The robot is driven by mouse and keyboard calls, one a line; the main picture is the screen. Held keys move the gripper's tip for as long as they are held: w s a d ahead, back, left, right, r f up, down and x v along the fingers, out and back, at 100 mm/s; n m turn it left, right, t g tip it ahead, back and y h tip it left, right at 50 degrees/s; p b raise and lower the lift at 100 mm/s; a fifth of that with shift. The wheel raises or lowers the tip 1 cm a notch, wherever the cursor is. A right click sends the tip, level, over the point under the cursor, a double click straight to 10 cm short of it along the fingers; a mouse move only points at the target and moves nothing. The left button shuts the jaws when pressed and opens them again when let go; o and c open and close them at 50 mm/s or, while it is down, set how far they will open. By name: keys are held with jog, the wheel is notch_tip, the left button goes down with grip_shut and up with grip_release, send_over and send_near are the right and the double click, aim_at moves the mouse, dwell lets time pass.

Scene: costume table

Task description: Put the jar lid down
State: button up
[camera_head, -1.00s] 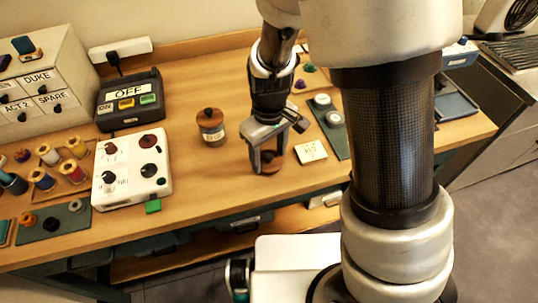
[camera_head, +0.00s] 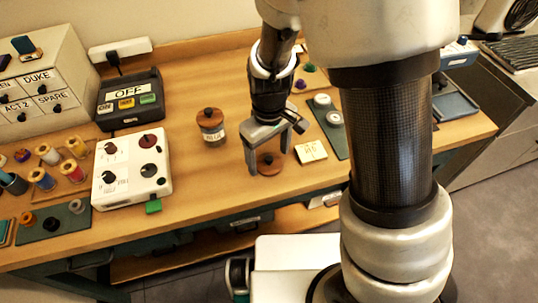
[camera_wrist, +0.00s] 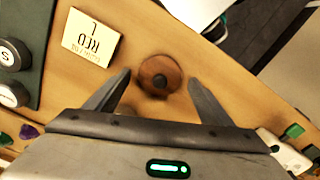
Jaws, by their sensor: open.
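A round brown wooden jar lid (camera_head: 270,162) with a dark knob lies on the table top (camera_head: 215,180), and it also shows in the wrist view (camera_wrist: 160,75). My gripper (camera_head: 268,170) is just above the lid, pointing down. In the wrist view my gripper (camera_wrist: 158,84) has its fingers spread wide, with the lid between and slightly beyond the tips, not touching either finger. A glass jar (camera_head: 212,130) with a similar brown lid on top stands to the left of the gripper.
A small card (camera_head: 311,151) lies to the right of the lid. A dark mat with white discs (camera_head: 333,119) is beyond it. A white box with knobs (camera_head: 131,168) stands to the left. The table's front edge is close to the lid; the wood between the jar and the front edge is clear.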

aim_at(270, 158)
notch_tip(270, 158, up, 12)
jog(key=f+p, duration=0.1)
jog(key=s+d+r+m+t, duration=0.2)
jog(key=s+d+r+m, duration=0.2)
jog(key=r, duration=0.4)
jog(key=s+d+r+m+t, duration=0.3)
jog(key=s+d+r, duration=0.4)
jog(key=d+r, duration=0.1)
jog(key=shift+d+m+t, duration=0.3)
jog(key=shift+d+m, duration=0.1)
jog(key=shift+d, duration=0.15)
notch_tip(270, 158, up, 6)
jog(key=p, duration=0.6)
jog(key=shift+f, duration=0.1)
